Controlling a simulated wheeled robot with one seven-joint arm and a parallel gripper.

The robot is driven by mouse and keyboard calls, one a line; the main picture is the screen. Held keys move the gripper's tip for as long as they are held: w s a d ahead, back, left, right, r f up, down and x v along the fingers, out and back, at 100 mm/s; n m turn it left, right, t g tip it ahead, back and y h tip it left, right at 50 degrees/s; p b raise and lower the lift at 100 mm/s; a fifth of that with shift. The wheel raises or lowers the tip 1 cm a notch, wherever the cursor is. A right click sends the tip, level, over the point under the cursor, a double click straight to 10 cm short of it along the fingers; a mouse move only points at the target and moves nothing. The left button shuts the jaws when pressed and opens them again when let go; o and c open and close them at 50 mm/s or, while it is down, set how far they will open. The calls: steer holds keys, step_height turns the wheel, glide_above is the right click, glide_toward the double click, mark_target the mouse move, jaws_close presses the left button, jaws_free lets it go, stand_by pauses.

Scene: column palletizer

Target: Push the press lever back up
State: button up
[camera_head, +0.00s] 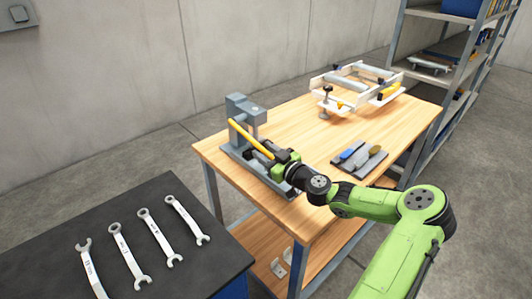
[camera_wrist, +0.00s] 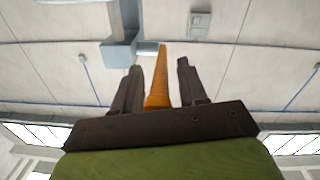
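The press (camera_head: 242,115) is a grey machine at the left end of the wooden table. Its lever (camera_head: 250,138) is a yellow-orange bar that slopes down from the press head toward my gripper (camera_head: 280,158). In the wrist view the lever (camera_wrist: 159,80) stands between the two dark fingers of my gripper (camera_wrist: 156,78). The fingers are spread, with a visible gap on each side of the lever. The grey press head (camera_wrist: 118,52) shows beyond the left finger. The lower end of the lever is hidden by my gripper in the head view.
Files with blue and grey handles (camera_head: 352,155) lie on the wooden table (camera_head: 290,118). A white frame fixture (camera_head: 345,88) stands at its back. Several wrenches (camera_head: 125,250) lie on a dark bench (camera_head: 190,270) at the left. Shelving (camera_head: 465,60) stands at the right.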

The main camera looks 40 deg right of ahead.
mark_target(256, 142)
jaws_close()
steer(key=shift+s+r+g+p, duration=0.1)
steer(key=shift+r+g+p, duration=0.3)
steer(key=shift+r+p, duration=0.6)
step_height(256, 142, up, 6)
steer(key=g+p, duration=0.3)
steer(key=p, duration=0.6)
steer(key=shift+r+g+h, duration=0.1)
steer(key=shift+g+h, duration=0.2)
steer(key=shift+g, duration=0.1)
steer(key=w+r+g+p, duration=0.4)
steer(key=r+g+p, duration=0.2)
steer(key=p, duration=0.6)
steer(key=shift+w+a+r+h+p, duration=0.3)
steer(key=shift+r+h+p, duration=0.1)
steer(key=shift+r, duration=0.3)
steer(key=shift+c, duration=0.2)
jaws_free()
steer(key=shift+w, duration=0.1)
steer(key=shift+o, duration=0.5)
steer(key=shift+f, duration=0.2)
